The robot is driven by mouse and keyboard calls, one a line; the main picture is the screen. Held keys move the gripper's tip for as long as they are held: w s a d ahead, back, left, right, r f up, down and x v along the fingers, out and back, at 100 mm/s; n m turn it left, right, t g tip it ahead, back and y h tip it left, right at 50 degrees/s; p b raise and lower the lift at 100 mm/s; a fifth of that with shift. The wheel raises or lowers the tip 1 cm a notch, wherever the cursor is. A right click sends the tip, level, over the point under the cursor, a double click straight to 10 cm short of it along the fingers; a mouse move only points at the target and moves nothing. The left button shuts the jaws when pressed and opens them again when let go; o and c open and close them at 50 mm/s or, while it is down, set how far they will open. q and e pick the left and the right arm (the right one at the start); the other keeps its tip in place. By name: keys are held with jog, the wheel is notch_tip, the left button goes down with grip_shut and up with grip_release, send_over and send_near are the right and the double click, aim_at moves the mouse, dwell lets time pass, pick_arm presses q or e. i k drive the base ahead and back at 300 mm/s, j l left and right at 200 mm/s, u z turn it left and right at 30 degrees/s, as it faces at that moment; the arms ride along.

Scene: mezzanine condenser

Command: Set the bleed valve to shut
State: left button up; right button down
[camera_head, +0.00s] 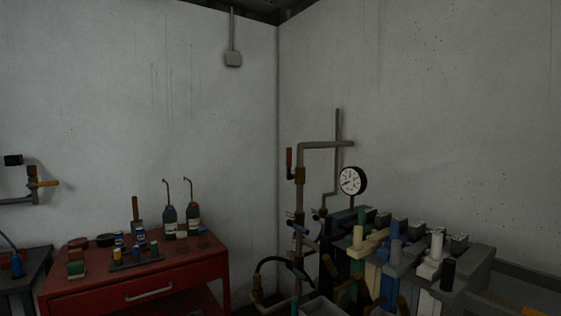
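Several valves show, and no label tells which one is the bleed valve. A red-handled valve (289,161) sits on the upright pipe near the room corner, its handle standing upright beside the pipe. Below it on the same pipework is a blue handle (299,229), tilted down to the right. At the far left, a wall pipe carries a valve with an orange handle (46,183) lying about level. A round white pressure gauge (351,181) stands right of the pipework. Neither of my grippers is in view.
A red tool cabinet (135,281) stands left of the pipework, with bottles (170,222), small jars and cans on top. A rack of coloured lever-like blocks (430,262) fills the lower right. A dark bench (22,280) is at lower left. A black hose (268,262) curves low by the pipes.

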aim_at(289, 161)
jog(key=i+j, duration=0.35)
jog(key=i, duration=0.3)
jog(key=i+j+z, duration=0.1)
jog(key=i+j, duration=0.25)
jog(key=i, duration=0.3)
jog(key=i+j, duration=0.4)
jog(key=i, duration=0.2)
jog(key=i+j+z, duration=0.1)
jog(key=i+j, duration=0.3)
jog(key=i, duration=0.25)
